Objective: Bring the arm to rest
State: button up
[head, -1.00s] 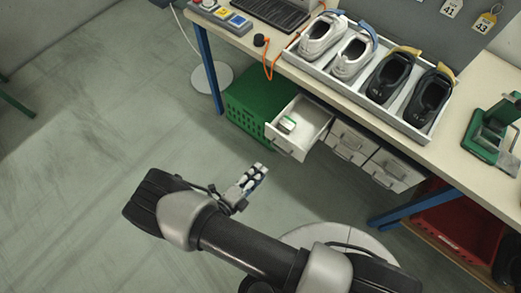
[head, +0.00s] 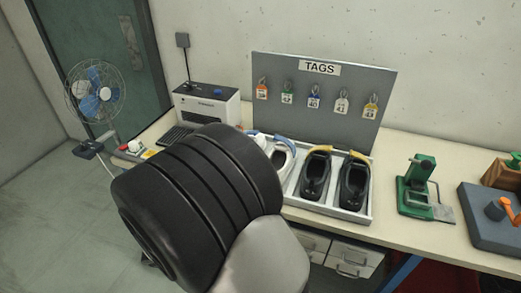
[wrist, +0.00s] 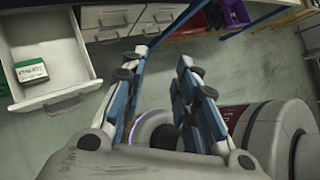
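My gripper (wrist: 161,62) shows in the wrist view with its two blue-and-white fingers apart and nothing between them. The floor and my own rounded grey body parts show below and beside it. In the head view, my dark ribbed arm link (head: 200,205) fills the lower left middle and rises in front of the bench. My gripper cannot be made out in that view.
An open drawer (wrist: 83,84) holding a small green-and-white box (wrist: 31,70) is at the wrist view's left. A fan (head: 97,92) stands left.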

jog(key=s+d+r+m+y, duration=0.3)
jog(key=r+m, duration=0.3)
jog(key=m, duration=0.3)
jog(key=s+d+r+m+t+y, duration=0.1)
jog(key=s+d+r+m+y, duration=0.2)
jog(key=m, duration=0.6)
jog(key=s+d+r+m+y, duration=0.3)
jog(key=s+d+r+m, duration=0.3)
jog(key=d+r+m, duration=0.2)
notch_tip(320, 180, up, 2)
jog(key=shift+s+d+r+m+y, duration=0.1)
jog(key=shift+s+d+m+y, duration=0.2)
jog(key=shift+m, duration=0.2)
jog(key=shift+d, duration=0.1)
